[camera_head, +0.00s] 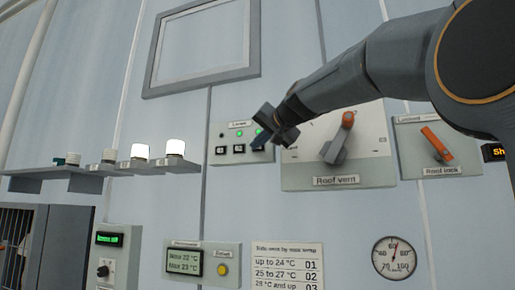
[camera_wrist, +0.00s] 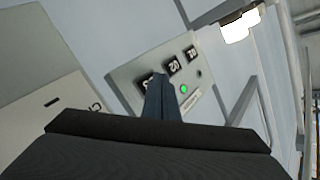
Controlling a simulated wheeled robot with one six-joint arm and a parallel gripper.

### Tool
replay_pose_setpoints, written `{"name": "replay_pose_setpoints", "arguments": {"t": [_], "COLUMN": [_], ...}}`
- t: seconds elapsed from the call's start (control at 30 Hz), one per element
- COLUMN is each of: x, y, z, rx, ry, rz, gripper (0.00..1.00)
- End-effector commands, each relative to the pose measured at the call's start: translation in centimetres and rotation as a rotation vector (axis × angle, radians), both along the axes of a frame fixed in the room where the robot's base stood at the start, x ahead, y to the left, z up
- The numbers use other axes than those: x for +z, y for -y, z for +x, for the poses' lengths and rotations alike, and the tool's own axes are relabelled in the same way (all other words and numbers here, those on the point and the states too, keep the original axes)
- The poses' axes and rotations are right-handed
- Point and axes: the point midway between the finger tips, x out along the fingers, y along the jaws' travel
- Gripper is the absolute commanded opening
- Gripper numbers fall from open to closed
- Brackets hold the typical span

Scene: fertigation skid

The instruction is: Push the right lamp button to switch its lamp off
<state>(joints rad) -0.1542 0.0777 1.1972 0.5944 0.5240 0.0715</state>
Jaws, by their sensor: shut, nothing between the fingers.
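The lamp panel (camera_head: 216,158) is a pale plate on the wall with a row of dark square buttons under small indicators. The left button (camera_head: 220,150) and middle button (camera_head: 239,148) show clearly. The right button (camera_wrist: 146,82) is mostly hidden behind my gripper (camera_head: 260,139). The middle and right indicators glow green and the left is dark. My gripper, also in the wrist view (camera_wrist: 156,84), is shut and empty, its tips at the right button. I cannot tell whether they touch it. Two lamps glow white on the shelf, the left one (camera_head: 140,151) and the right one (camera_head: 175,147).
The roof vent panel (camera_head: 374,166) with its orange-tipped lever (camera_head: 340,134) is close to the right of the lamp panel. The roof lock panel (camera_head: 457,138) is farther right. The grey shelf (camera_head: 120,169) juts out to the left. Displays and a gauge (camera_head: 394,258) are below.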

Motion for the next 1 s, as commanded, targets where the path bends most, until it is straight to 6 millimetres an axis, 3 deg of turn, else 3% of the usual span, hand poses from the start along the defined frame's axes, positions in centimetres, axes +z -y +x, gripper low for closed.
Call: {"name": "replay_pose_setpoints", "arguments": {"t": [1.0], "x": [0.01], "y": [0.29], "z": [0.82], "rx": [0.000], "ry": [0.000], "rz": [0.000], "gripper": [0.00]}}
